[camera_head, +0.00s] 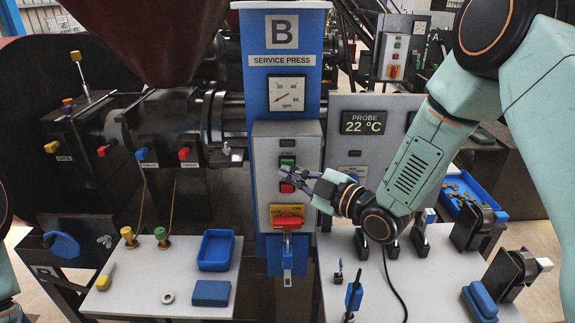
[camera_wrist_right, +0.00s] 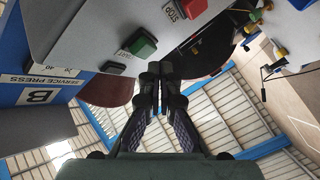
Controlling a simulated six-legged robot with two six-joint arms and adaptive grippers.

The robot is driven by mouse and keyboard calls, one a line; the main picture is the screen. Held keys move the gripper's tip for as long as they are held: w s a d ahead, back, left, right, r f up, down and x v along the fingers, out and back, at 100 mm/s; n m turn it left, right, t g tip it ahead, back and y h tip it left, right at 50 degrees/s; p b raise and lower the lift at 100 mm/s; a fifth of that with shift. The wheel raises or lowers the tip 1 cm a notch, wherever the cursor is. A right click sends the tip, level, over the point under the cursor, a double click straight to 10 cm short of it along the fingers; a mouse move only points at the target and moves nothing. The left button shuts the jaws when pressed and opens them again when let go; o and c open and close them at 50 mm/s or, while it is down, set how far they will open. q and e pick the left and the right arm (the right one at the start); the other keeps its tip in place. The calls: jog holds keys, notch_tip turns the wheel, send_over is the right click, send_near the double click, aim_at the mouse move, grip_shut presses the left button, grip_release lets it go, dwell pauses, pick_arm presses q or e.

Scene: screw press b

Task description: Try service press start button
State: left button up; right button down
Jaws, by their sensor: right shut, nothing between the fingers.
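The service press control box (camera_head: 260,200) is grey and mounted on the blue column under the B sign. Its green start button (camera_head: 287,162) sits above the red stop button (camera_head: 287,188). My right gripper (camera_head: 286,174) reaches in from the right, with its fingertips in front of the panel between the two buttons. In the right wrist view the gripper (camera_wrist_right: 159,76) is shut and empty. The green button (camera_wrist_right: 138,45) is just beyond and left of the tips, and the red button (camera_wrist_right: 185,8) is farther up. I cannot tell whether the tips touch anything. My left gripper is out of view.
A red rotary switch (camera_head: 287,217) on a yellow plate sits below the buttons. A probe display (camera_head: 363,122) reading 22 °C stands to the right. Side tables hold blue trays (camera_head: 216,250), a cable and small tools. A dark red shape hangs at the top left.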

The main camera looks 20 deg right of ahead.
jog(key=shift+w, duration=0.2)
dwell(0.6)
jog(key=shift+w+d, duration=0.1)
jog(key=shift+w, duration=0.2)
jog(key=shift+w+d, duration=0.1)
jog(key=shift+w, duration=0.3)
dwell(0.7)
jog(key=shift+s, duration=0.1)
dwell(0.4)
jog(key=shift+s+a, duration=0.2)
jog(key=shift+s, duration=0.55)
jog(key=shift+s, duration=0.1)
jog(key=shift+s+a, duration=0.25)
jog(key=shift+s, duration=0.5)
jog(key=shift+s+a, duration=0.2)
jog(key=shift+s, duration=0.55)
jog(key=shift+s+a, duration=0.25)
jog(key=shift+s, duration=0.5)
dwell(1.2)
